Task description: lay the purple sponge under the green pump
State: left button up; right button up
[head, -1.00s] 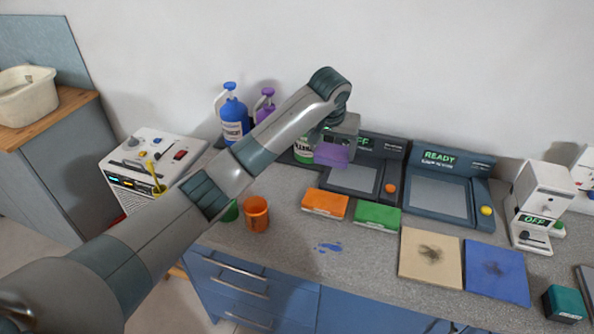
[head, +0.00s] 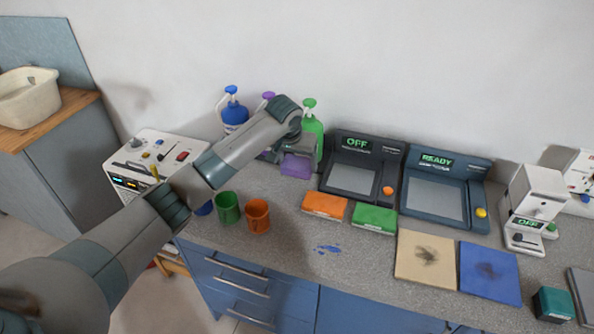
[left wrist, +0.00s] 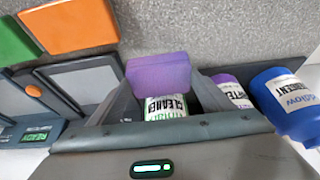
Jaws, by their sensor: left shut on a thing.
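The purple sponge (head: 296,166) is held by my left gripper (head: 298,152) in the head view, above the back of the counter. It also shows between the fingers in the left wrist view (left wrist: 159,72). The green pump (head: 312,127) is a bottle at the back of the counter, just behind and to the right of the gripper, its lower part partly hidden. In the left wrist view its label (left wrist: 167,107) shows beyond the sponge. The sponge is apart from the counter as far as I can tell. My right gripper is not in view.
A blue pump bottle (head: 233,112) and a purple one (head: 268,98) stand left of the green pump. An orange sponge (head: 325,205) and a green sponge (head: 374,217) lie in front of two consoles. Green (head: 228,207) and orange (head: 257,215) cups stand near the front edge.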

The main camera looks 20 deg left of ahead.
aim_at(296, 167)
pick_arm(q)
jog(key=shift+f+p, duration=0.75)
jog(key=shift+f, duration=1.3)
jog(key=shift+f, duration=0.1)
jog(key=o, duration=1)
jog(key=b+v, duration=0.2)
jog(key=v, duration=1)
